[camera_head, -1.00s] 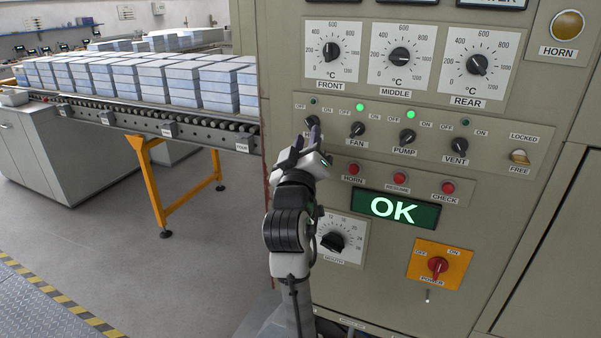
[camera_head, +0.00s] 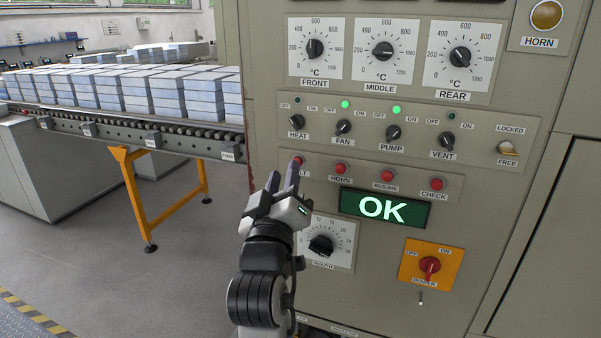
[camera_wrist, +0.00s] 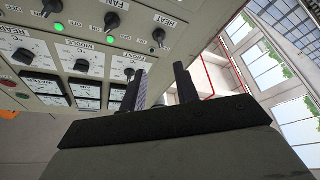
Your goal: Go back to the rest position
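My gripper (camera_head: 284,183) is in front of the lower left of the furnace control panel (camera_head: 480,185), just below the left red button (camera_head: 297,161). Its two fingers stand apart with nothing between them. In the wrist view my gripper (camera_wrist: 160,88) also shows two separate dark fingers and a clear gap. The heat knob (camera_head: 297,122) is above the fingers. The mouth dial (camera_head: 321,246) is to the right of the wrist and partly covered by it. Whether the fingers touch the panel cannot be told.
A roller conveyor (camera_head: 190,143) with stacked pale blocks (camera_head: 150,90) runs in from the left. A yellow conveyor leg (camera_head: 135,195) stands on the floor. The grey floor (camera_head: 130,275) at the left is clear. The panel bears a lit OK display (camera_head: 385,208) and a power switch (camera_head: 429,264).

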